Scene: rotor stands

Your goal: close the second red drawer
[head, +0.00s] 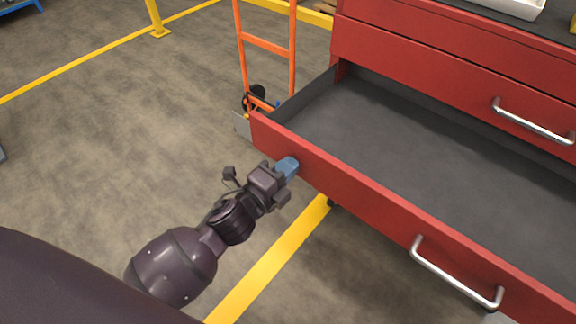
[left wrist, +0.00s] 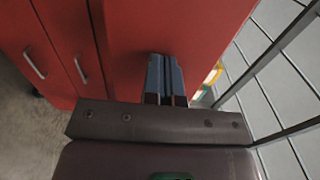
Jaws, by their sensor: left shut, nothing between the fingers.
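A red drawer (head: 355,196) with a dark grey inside (head: 430,150) stands pulled far out of the red cabinet (head: 440,45) in the head view. Its silver handle (head: 455,280) is on the front panel, toward the lower right. My left gripper (head: 288,168) is shut and empty, with its blue fingertips at the outer face of the drawer front, near its left end. In the left wrist view the fingers (left wrist: 165,78) are side by side before a red face (left wrist: 150,35); I cannot tell if they touch it. My right gripper is not in view.
A closed drawer with a silver handle (head: 532,121) is above the open one. An orange hand truck (head: 265,45) stands beside the cabinet at the back. A white tray (head: 510,6) lies on top. The floor to the left is mostly clear, with yellow lines (head: 270,262).

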